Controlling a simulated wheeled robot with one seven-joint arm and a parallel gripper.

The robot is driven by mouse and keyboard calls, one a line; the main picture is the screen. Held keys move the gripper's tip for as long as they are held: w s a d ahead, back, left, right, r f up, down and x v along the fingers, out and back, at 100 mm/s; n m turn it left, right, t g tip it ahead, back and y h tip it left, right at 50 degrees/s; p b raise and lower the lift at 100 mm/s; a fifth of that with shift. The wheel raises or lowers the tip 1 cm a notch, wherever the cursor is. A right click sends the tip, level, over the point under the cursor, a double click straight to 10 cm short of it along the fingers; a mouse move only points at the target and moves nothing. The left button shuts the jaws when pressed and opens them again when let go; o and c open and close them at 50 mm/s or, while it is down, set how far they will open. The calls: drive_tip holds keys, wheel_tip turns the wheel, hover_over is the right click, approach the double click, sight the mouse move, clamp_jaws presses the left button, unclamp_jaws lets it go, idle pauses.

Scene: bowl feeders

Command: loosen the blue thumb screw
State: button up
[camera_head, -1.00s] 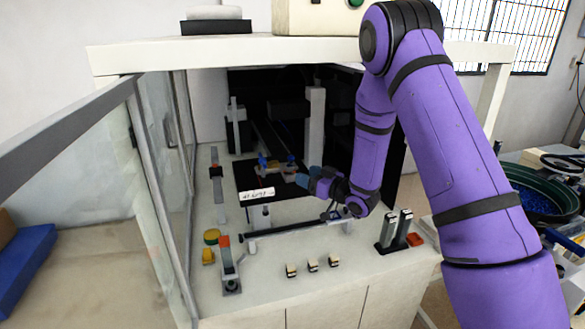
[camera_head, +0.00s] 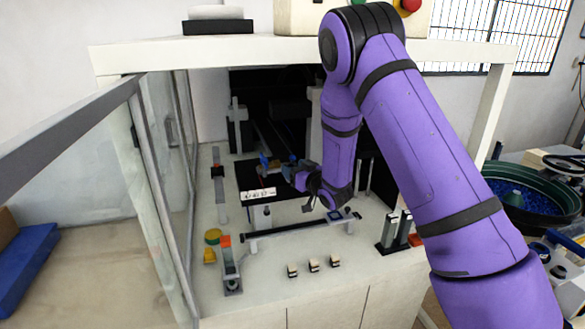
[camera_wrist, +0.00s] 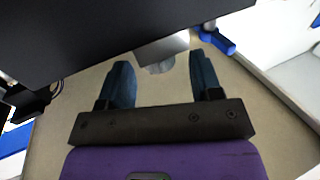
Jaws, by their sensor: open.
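A small blue upright part (camera_head: 263,161), which looks like a blue thumb screw, stands on the fixture inside the machine, just left of my gripper (camera_head: 291,172). In the wrist view, a blue winged part on a grey shank (camera_wrist: 216,40) is beyond and to the right of the right fingertip; I cannot tell if it is the same screw. My gripper (camera_wrist: 160,62) is open, its two fingers apart, with nothing held between them. A pale grey block with a rounded end shows beyond the fingertips. In the head view my gripper hides part of the fixture.
A dark plate (camera_wrist: 130,25) crosses the top of the wrist view near the fingertips. A black bar (camera_head: 290,229) and small switches (camera_head: 314,264) are on the front deck.

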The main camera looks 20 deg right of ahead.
drive_tip(key=shift+x, duration=0.8)
drive_tip(key=shift+c, duration=0.4)
drive_tip(key=c, duration=0.8)
drive_tip(key=shift+c, duration=0.2)
drive_tip(key=shift+y, duration=0.3)
drive_tip(key=shift+d+n+g+y, duration=0.2)
drive_tip(key=shift+n+g+y, duration=0.5)
drive_tip(key=shift+n+y, duration=0.35)
drive_tip(key=shift+w+n+g+y, duration=0.1)
drive_tip(key=shift+n+g+y, duration=1.8)
drive_tip(key=shift+y, duration=0.45)
